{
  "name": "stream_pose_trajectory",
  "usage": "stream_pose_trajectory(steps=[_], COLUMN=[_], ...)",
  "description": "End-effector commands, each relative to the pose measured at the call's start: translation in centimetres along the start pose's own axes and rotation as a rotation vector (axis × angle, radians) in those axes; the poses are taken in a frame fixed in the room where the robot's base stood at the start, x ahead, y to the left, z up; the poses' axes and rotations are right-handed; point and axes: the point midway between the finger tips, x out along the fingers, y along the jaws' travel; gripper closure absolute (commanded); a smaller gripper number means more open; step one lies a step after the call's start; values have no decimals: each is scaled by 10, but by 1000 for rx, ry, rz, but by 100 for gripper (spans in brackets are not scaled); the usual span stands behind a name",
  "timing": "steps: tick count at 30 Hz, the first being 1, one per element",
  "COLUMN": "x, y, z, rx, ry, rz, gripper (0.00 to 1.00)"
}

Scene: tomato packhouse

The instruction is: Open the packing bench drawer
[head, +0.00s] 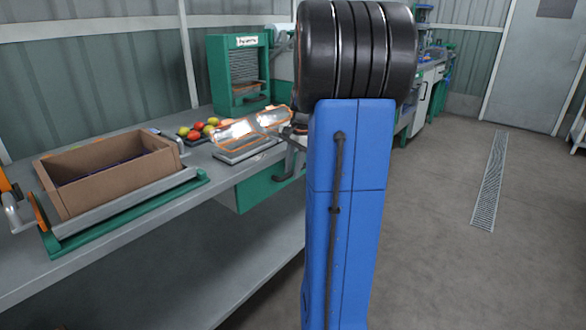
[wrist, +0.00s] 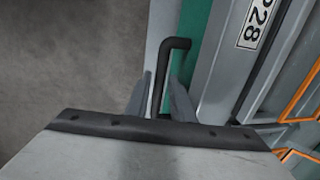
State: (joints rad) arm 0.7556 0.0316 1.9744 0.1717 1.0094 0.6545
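The green drawer (head: 262,190) hangs under the packing bench (head: 205,158), left of my blue arm in the head view, and looks closed. Its dark bar handle (head: 291,168) is on the front, partly covered by my arm. In the wrist view the bent dark handle (wrist: 176,44) runs down between the two fingers of my gripper (wrist: 160,78). The fingers are apart, one on each side of the bar, with small gaps showing. The lower end of the handle is hidden behind the gripper body. In the head view my gripper is mostly hidden behind my arm.
On the bench stand a cardboard box (head: 105,172) on a green-framed scale, several tomatoes (head: 197,130), a device with orange-edged clear panels (head: 238,133) and a green cabinet (head: 237,72). A lower shelf (head: 215,275) runs beneath. The floor right of my arm is clear, with a drain grate (head: 489,182).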

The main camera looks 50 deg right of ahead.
Motion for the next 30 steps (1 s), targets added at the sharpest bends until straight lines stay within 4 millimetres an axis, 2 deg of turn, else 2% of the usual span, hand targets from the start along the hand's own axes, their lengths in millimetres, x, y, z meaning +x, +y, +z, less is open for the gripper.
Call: stream_pose_trajectory(steps=[3, 6, 13, 17, 23, 30], x=[0, 0, -1, -3, -9, -21], y=[0, 0, 1, 8, 38, 100], z=[0, 0, 0, 0, 0, -1], rx=[0, 0, 0, 1, 4, 6], ry=[0, 0, 0, 1, 2, 3], rz=[0, 0, 0, 0, 0, 0], gripper=[78, 100, 100, 100, 100, 100])
